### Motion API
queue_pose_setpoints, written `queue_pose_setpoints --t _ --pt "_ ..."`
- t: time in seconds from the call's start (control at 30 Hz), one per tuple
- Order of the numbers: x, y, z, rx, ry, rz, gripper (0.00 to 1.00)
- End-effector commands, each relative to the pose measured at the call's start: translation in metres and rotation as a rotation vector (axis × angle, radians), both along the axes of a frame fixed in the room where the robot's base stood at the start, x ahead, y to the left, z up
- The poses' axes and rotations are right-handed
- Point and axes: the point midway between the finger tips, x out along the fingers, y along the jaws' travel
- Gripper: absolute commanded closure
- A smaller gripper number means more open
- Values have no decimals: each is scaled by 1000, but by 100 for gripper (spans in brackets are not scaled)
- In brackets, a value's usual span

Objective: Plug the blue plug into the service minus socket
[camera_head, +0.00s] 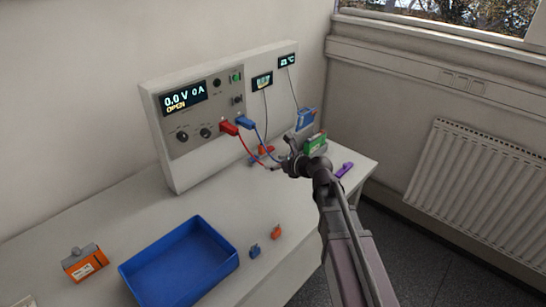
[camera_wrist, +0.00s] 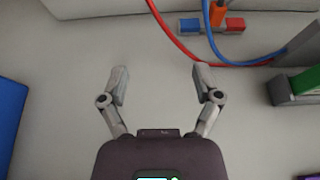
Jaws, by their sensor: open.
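A blue plug (camera_head: 244,121) sits at the front of the cycler panel beside a red plug (camera_head: 229,127). A blue cable runs down from it, and the blue cable (camera_wrist: 212,35) also shows in the wrist view. A small block with blue and red ends (camera_wrist: 189,25) lies on the table, with an orange piece at its middle. I cannot tell which opening is the service minus socket. My gripper (camera_wrist: 161,78) is open and empty over bare table, apart from the block. In the head view, my gripper (camera_head: 281,162) is at the table's right part, partly hidden by my wrist.
A blue tray (camera_head: 231,265) stands at the front, with small blue (camera_head: 254,251) and orange (camera_head: 277,231) pieces to its right. An orange box (camera_head: 84,262) lies left. A green-and-grey object (camera_wrist: 298,85) is right of my gripper. The red cable (camera_wrist: 170,36) hangs nearby.

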Motion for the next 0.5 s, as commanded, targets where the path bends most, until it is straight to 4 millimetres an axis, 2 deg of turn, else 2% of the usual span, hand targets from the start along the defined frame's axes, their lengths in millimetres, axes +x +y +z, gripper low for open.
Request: queue_pose_setpoints --t 0.03,0.5 --pt "-9 -3 -8 0 0 0 18" --pt "-61 -19 -44 0 0 -2 18"
